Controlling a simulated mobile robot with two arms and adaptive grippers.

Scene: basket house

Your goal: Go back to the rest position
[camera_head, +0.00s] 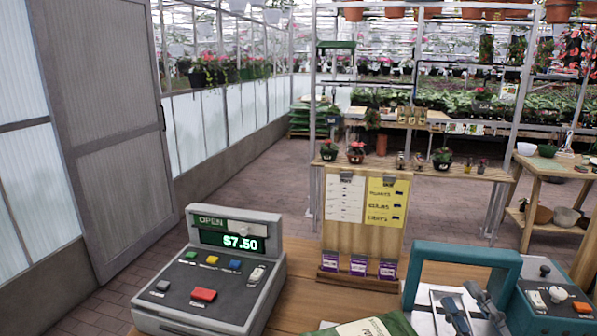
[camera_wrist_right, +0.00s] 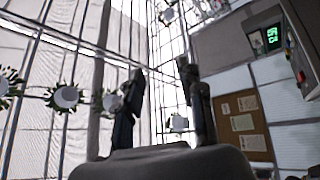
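My right gripper (camera_head: 460,296) is at the lower right of the head view, in front of the teal-framed machine. The right wrist view shows its two dark fingers (camera_wrist_right: 161,67) spread apart with nothing between them. The gripper looks open and empty, pointing up toward the greenhouse roof and hanging pots. My left gripper is not in view.
A grey cash register (camera_head: 215,275) reading $7.50 stands on the wooden counter (camera_head: 295,300). A wooden sign stand (camera_head: 350,235) is right of it. A teal-framed machine (camera_head: 465,258) is at the right. A green packet (camera_head: 375,326) lies at the front edge.

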